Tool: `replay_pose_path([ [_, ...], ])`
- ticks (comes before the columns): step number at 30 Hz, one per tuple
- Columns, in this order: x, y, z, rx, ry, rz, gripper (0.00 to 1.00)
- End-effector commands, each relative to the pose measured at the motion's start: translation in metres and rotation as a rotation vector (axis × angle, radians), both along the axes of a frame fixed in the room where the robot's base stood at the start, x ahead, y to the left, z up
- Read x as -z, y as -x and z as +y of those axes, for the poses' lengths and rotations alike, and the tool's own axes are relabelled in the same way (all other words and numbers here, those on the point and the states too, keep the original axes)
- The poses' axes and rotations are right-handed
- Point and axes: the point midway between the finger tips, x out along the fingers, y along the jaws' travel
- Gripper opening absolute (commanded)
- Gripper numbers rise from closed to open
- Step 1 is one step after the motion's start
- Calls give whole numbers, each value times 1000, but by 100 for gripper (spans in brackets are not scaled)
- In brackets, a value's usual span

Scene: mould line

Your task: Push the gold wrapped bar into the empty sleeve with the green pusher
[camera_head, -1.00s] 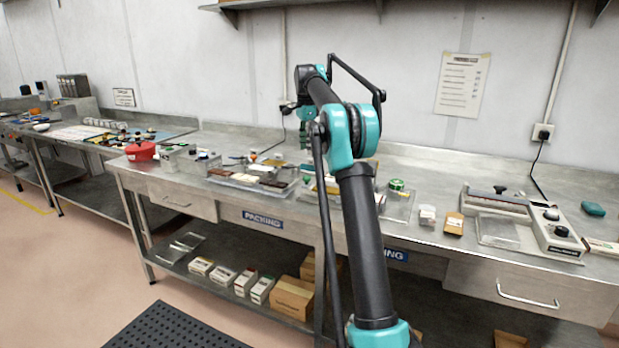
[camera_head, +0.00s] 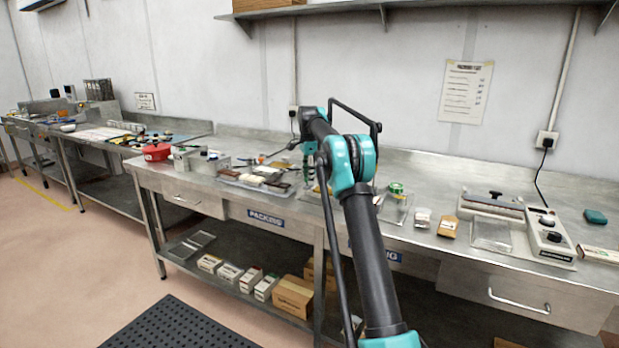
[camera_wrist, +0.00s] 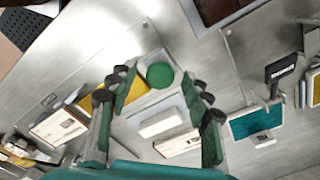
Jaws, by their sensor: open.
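My gripper (camera_wrist: 160,82) is open above the bench in the wrist view, its two dark green fingers spread with nothing held between them. Below and between them are a round green item (camera_wrist: 160,74) in a clear tray and a white block (camera_wrist: 161,123). A yellow-gold flat item (camera_wrist: 96,97) lies partly behind the left finger; I cannot tell if it is the gold wrapped bar. A teal flat piece (camera_wrist: 255,122) with a white label lies to the right; I cannot tell if it is the green pusher. I cannot single out the empty sleeve.
In the head view the steel bench (camera_head: 330,222) carries a tray of bars (camera_head: 258,180), a red container (camera_head: 157,152) and a sealing machine (camera_head: 545,240). White-labelled boxes (camera_wrist: 58,128) crowd the left of the wrist view. Bare steel shows at the wrist view's upper left.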

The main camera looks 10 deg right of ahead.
Motion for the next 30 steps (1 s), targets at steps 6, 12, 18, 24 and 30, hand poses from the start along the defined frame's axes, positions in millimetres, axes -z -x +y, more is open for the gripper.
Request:
replay_pose_path([
  [6, 0, 0, 0, 0, 0, 0, 31],
  [12, 0, 0, 0, 0, 0, 0, 6],
  [18, 0, 0, 0, 0, 0, 0, 0],
  [24, -1, 2, -3, 1, 0, 0, 0],
  [30, -1, 17, -24, 3, 0, 0, 0],
])
